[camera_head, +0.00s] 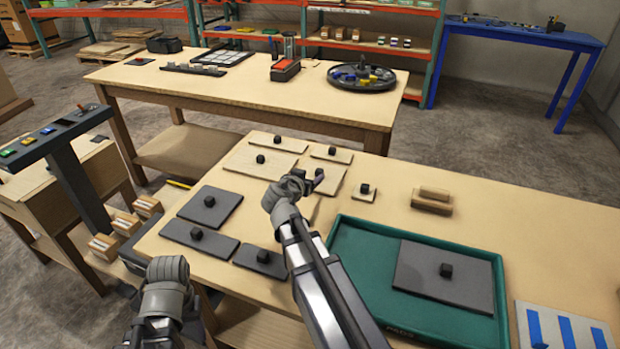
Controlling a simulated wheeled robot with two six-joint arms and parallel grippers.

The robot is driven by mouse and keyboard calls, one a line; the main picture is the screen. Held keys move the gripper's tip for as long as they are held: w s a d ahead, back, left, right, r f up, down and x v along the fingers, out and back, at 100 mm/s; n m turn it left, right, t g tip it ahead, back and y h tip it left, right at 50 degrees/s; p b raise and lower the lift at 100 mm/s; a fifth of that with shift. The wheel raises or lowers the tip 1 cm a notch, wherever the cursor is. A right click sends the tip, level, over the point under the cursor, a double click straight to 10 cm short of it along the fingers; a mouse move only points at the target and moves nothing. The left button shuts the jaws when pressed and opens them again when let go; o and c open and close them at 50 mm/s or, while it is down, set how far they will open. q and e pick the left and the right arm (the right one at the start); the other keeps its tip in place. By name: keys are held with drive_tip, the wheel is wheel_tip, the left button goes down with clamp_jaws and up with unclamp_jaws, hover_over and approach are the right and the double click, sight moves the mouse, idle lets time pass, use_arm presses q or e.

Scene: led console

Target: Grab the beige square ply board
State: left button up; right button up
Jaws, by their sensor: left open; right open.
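Several beige ply boards with black knobs lie at the back left of the near table. They include a large board (245,163), a long narrow one (290,146), a small oblong one (342,157) and a small square one (357,196). My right gripper (308,181) is open over another beige board (338,174), left of the small square one, and partly hides it. I cannot tell whether it touches that board's knob. My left gripper (166,272) is open and empty at the lower left, off the table's left edge; its fingertips are hard to make out.
Dark boards with knobs, one of them (222,200) at the left edge, lie in front of the beige ones. A green tray (350,245) holds a dark board (430,285). Wooden blocks (432,202) sit right of the beige boards. The table's right back is clear.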

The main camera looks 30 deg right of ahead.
sight(318, 172)
drive_tip(key=shift+f+b+x, duration=0.15)
drive_tip(key=shift+b+x, duration=0.7)
drive_tip(key=shift+x, duration=1.15)
drive_tip(key=shift+f+b+x, duration=0.15)
drive_tip(key=shift+b+x, duration=0.7)
drive_tip(key=shift+x, duration=1.1)
drive_tip(key=shift+s, duration=0.2)
clamp_jaws()
